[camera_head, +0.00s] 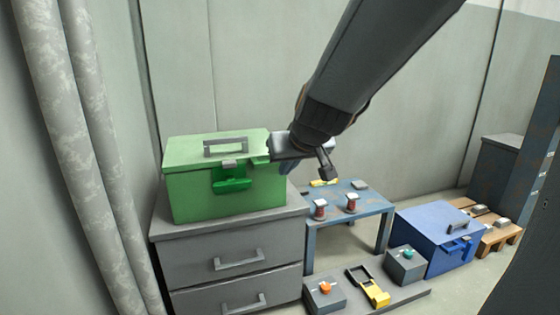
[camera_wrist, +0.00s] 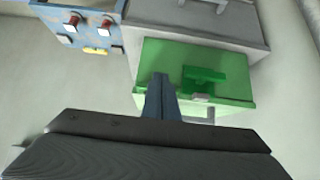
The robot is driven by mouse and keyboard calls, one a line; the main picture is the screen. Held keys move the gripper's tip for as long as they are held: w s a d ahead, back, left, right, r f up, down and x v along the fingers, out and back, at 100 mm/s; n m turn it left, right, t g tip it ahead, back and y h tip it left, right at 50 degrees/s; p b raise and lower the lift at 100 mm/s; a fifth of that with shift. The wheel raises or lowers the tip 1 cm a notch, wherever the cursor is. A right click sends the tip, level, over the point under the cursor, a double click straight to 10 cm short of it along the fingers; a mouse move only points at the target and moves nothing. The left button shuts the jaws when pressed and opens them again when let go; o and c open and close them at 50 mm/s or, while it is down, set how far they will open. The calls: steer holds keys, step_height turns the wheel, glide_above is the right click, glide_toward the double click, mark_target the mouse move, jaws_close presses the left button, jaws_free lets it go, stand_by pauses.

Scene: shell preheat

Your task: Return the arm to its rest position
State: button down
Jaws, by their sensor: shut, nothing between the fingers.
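My arm reaches in from the upper right in the head view. My gripper (camera_head: 326,168) hangs at the right end of the green box, in front of the back wall. In the wrist view my gripper (camera_wrist: 161,82) shows with its fingers together and nothing between them, and it overlaps the green box. I cannot tell whether it touches the box. The green box (camera_head: 190,195) is shut, with a grey handle on its lid and a green latch on its front. It also shows in the wrist view (camera_wrist: 225,65).
The box stands on a grey drawer cabinet (camera_head: 190,245). To its right are a blue table (camera_head: 375,205) with small red-and-grey parts, a blue box (camera_head: 425,235) and a wooden pallet (camera_head: 500,238). Two control boxes and a yellow part lie low in front. Pipes (camera_head: 90,120) stand at left.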

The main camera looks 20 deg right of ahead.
steer(key=s+a+f+n+g+y, duration=0.2)
steer(key=s+a+f, duration=0.3)
steer(key=a, duration=0.4)
steer(key=s+a+f+n+g+y, duration=0.1)
steer(key=s+a+f+n+g, duration=0.2)
steer(key=s+a, duration=0.55)
steer(key=s+a+f+n+g+h, duration=0.1)
steer(key=s+a+f+g, duration=0.2)
steer(key=s, duration=0.4)
steer(key=s+a+f+n+g+h, duration=0.1)
steer(key=s+a+f, duration=0.2)
steer(key=s+a, duration=0.3)
steer(key=d+r+m+p, duration=0.3)
steer(key=d+r+p, duration=0.7)
steer(key=r+p, duration=0.3)
steer(key=d+r+m+p, duration=0.3)
steer(key=d+r+p, duration=0.8)
steer(key=r+p, duration=0.3)
steer(key=shift+s+d+m+h+p, duration=0.3)
steer(key=shift+s+p, duration=0.15)
steer(key=shift+p, duration=1.1)
steer(key=shift+r, duration=0.1)
